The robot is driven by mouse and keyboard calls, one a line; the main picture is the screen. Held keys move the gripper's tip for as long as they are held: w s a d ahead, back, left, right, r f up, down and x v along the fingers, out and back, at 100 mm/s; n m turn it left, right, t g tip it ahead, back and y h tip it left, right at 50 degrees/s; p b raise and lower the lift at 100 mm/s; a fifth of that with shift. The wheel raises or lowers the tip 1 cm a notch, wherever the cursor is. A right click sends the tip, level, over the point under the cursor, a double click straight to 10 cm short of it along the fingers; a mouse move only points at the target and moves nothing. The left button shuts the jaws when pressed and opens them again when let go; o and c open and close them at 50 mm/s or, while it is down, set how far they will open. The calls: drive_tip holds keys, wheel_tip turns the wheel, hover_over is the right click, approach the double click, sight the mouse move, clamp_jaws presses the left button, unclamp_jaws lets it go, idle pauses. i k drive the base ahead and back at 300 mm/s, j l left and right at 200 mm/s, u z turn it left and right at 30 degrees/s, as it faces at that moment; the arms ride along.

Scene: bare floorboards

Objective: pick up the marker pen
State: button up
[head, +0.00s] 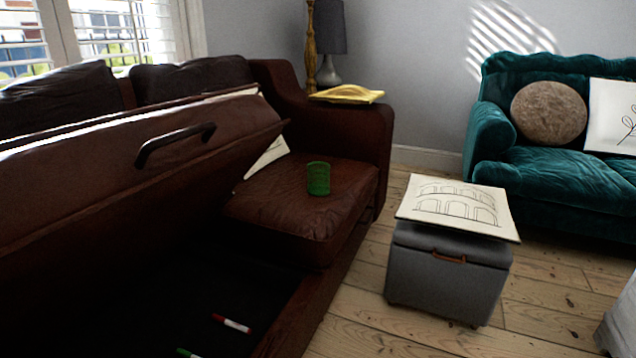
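A marker pen (231,323), red and white, lies in the dark open storage space of the brown sofa, near the bottom of the head view. A second pen-like thing with a green end (187,353) shows at the bottom edge, mostly cut off by the frame. I cannot tell which of the two the task means. My gripper is not in view.
The brown sofa's raised seat panel (110,190) with a dark handle leans over the storage space. A green cup (318,178) stands on the sofa seat. A grey ottoman (445,278) bears a drawing (455,207). Floorboards (365,325) lie clear between sofa and ottoman.

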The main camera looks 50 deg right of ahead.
sight(217, 317)
drive_tip(key=i+j+u, duration=0.1)
drive_tip(key=u, duration=0.15)
drive_tip(key=i+z, duration=0.25)
drive_tip(key=z, duration=0.2)
drive_tip(key=i+z, duration=0.25)
drive_tip(key=z, duration=0.2)
drive_tip(key=i+l+u, duration=0.1)
drive_tip(key=i+u, duration=0.25)
drive_tip(key=i+l+u, duration=0.1)
drive_tip(key=u, duration=0.8)
